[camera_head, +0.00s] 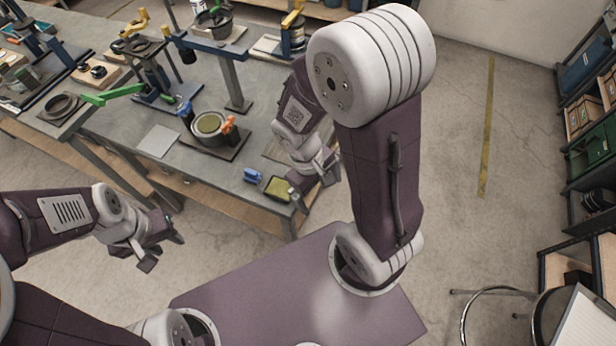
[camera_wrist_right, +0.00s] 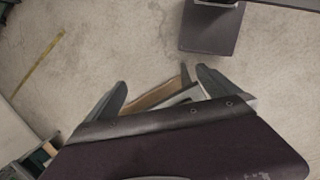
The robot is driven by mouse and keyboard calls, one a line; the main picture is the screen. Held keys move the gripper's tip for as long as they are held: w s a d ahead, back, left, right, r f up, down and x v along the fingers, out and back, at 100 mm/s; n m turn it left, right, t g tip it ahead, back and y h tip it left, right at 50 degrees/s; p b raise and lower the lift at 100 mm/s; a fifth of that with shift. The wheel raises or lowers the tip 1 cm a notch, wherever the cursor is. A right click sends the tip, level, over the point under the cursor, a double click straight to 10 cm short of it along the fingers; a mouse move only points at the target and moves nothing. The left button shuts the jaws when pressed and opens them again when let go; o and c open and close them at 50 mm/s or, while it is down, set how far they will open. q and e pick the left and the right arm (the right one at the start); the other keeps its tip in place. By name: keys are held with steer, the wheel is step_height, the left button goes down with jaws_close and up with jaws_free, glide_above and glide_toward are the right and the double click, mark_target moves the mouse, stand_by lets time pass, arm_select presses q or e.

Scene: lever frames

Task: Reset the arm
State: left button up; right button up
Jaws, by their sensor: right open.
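My right gripper (camera_head: 316,184) hangs by the front right corner of the workbench (camera_head: 215,177), beside a small dish with a yellow-green pad (camera_head: 278,187). In the right wrist view its two fingers (camera_wrist_right: 160,90) are spread, with nothing held between them. My left gripper (camera_head: 160,250) is over the floor in front of the bench, at the lower left. Its fingers look apart and empty. My right upper arm hides part of the bench's right end.
Lever fixtures stand on the bench, including a green lever (camera_head: 112,95) and a round pot with an orange clip (camera_head: 209,124). A blue clip (camera_head: 252,175) lies near the front edge. A stool (camera_head: 498,292) and shelves (camera_head: 590,140) stand at right. Floor between is clear.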

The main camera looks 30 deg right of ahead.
steer(key=w+a+r+m+t+y, duration=0.1)
steer(key=m, duration=0.1)
steer(key=w+a+r+m+t+y, duration=0.1)
steer(key=r+m, duration=0.1)
steer(key=shift+w+a+t, duration=0.1)
steer(key=shift+w+t, duration=0.2)
steer(key=shift+t, duration=0.1)
stand_by(0.8)
